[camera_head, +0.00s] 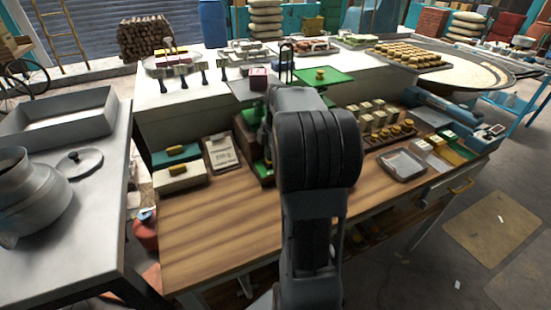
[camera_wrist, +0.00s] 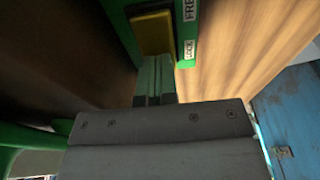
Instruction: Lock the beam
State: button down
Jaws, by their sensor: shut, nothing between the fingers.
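In the wrist view, a green panel (camera_wrist: 185,62) carries a yellow block (camera_wrist: 153,32), with a FREE label (camera_wrist: 190,9) and a LOCK label (camera_wrist: 189,50) to its right. The block spans the height between the labels. My gripper (camera_wrist: 154,68) is shut and empty, with its tips just below the block's lower edge. I cannot tell whether they touch it. In the head view, my arm hides the gripper and most of the device; a green part (camera_head: 264,168) shows at its left. I cannot make out the beam.
A metal tray (camera_head: 403,164) and rows of small blocks (camera_head: 380,118) are at the right. The wooden tabletop (camera_head: 222,232) is bare at the front left.

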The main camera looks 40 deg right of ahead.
notch_tip(320, 180, up, 7)
jog(key=p, duration=0.5)
jog(key=shift+f, duration=0.1)
dwell(0.7)
